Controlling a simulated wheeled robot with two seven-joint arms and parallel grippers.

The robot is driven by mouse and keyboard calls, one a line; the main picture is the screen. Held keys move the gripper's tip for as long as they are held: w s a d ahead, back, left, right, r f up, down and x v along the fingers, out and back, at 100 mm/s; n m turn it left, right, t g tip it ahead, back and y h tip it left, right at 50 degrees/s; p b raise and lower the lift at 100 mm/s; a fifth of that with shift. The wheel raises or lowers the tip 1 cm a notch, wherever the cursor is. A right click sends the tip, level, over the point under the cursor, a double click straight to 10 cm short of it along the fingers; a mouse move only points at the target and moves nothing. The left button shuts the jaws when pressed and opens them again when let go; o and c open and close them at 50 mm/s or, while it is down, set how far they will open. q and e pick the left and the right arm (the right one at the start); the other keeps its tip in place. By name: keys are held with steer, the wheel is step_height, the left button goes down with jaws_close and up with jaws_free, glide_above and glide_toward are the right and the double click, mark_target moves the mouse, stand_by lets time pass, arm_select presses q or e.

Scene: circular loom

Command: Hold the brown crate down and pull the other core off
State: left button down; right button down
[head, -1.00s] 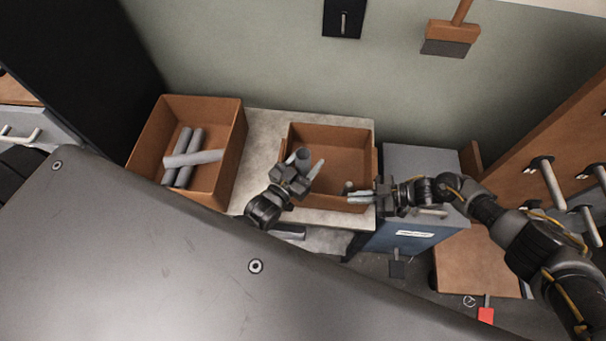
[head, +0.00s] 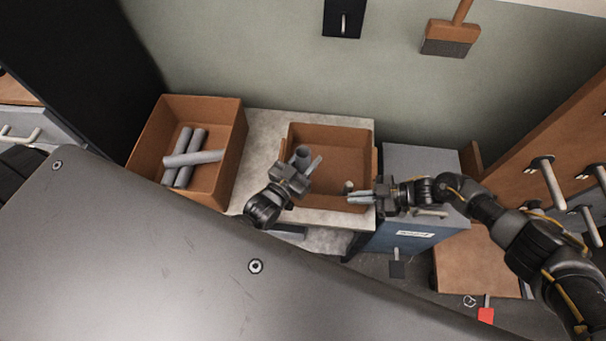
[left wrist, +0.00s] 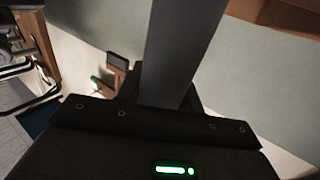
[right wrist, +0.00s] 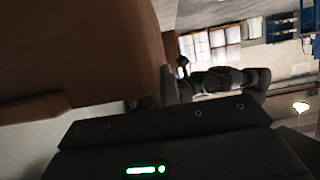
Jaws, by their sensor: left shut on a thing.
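The brown crate (head: 338,137) stands on the pale worktop. My left gripper (head: 304,170) is over its left front part, shut on a grey core (head: 302,154). A grey core also fills the middle of the left wrist view (left wrist: 182,50). Another short grey piece (head: 348,186) shows inside the crate near the right front corner. My right gripper (head: 358,198) is at that right front corner, with its fingers over or against the rim. In the right wrist view the brown crate wall (right wrist: 75,45) is very close. Whether those fingers are parted or touching is unclear.
A second brown crate (head: 229,160) with several grey cores (head: 195,158) stands at the left. A blue-grey cabinet (head: 400,236) is close on the right. Pale worktop (head: 262,135) lies bare between the crates. Handles (head: 548,180) stick out at the far right.

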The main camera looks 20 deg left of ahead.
arm_select(q)
steer(key=shift+r, duration=0.2)
step_height(320, 180, up, 11)
stand_by(0.8)
steer(key=shift+r, duration=0.1)
step_height(320, 180, up, 8)
stand_by(1.0)
arm_select(e)
steer(key=c, duration=1.5)
jaws_free()
steer(key=shift+c, duration=0.2)
steer(key=v, duration=1.2)
